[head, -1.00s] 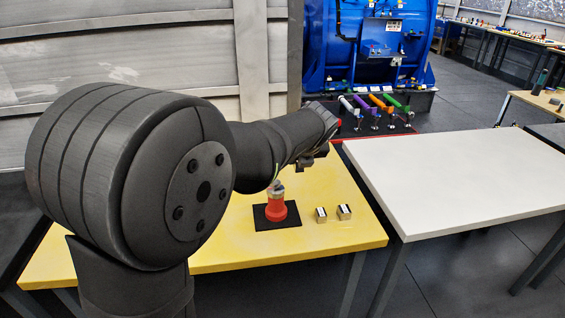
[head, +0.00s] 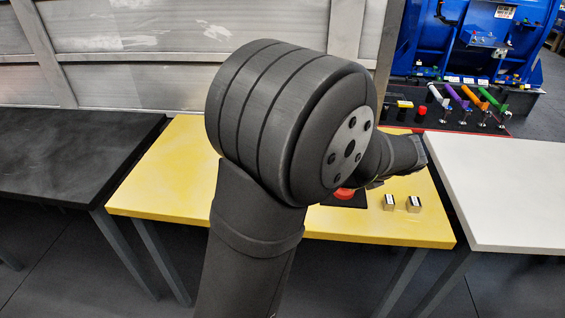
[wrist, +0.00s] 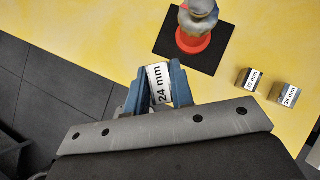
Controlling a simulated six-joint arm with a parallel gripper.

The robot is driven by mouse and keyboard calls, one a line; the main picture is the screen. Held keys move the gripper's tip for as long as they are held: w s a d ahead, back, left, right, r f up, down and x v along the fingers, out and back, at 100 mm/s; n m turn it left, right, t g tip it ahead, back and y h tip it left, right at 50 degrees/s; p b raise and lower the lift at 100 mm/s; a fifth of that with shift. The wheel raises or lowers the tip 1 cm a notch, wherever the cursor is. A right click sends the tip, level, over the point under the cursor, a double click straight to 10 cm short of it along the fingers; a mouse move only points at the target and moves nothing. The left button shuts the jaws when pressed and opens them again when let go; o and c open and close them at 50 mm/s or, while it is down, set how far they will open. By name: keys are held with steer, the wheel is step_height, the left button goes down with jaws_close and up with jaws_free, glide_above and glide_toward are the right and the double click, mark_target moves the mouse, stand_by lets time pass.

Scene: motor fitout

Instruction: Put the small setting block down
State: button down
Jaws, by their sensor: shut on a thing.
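My gripper (wrist: 157,92) shows in the wrist view, its two blue fingers shut on a small pale setting block (wrist: 160,84) with a "24 mm" label. The block is held near the front edge of the yellow table (wrist: 125,50), and I cannot tell its height above it. In the head view, my arm hides the gripper and the held block. Two other labelled blocks stand on the yellow table, a left one (wrist: 248,79) and a right one (wrist: 285,95). They also show in the head view, left (head: 389,202) and right (head: 413,204).
A red-based device with a grey top (wrist: 193,40) stands on a black mat (wrist: 165,40) behind the held block. A white table (head: 510,190) is at right, a black table (head: 70,165) at left. Coloured-handled tools (head: 465,105) stand behind.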

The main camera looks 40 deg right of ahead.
steer(key=w+a+f, duration=0.1)
steer(key=w+f, duration=0.2)
steer(key=w, duration=0.1)
steer(key=w+a+f+n+y, duration=0.1)
steer(key=w+f, duration=0.2)
steer(key=w, duration=0.1)
steer(key=w+a+f+n, duration=0.1)
steer(key=w+f, duration=0.2)
steer(key=w, duration=0.1)
steer(key=shift+w+a+f, duration=0.25)
steer(key=shift+w+f, duration=0.2)
steer(key=shift+f, duration=1.95)
steer(key=shift+f, duration=0.15)
steer(key=c, duration=1.3)
jaws_free()
steer(key=shift+o, duration=0.2)
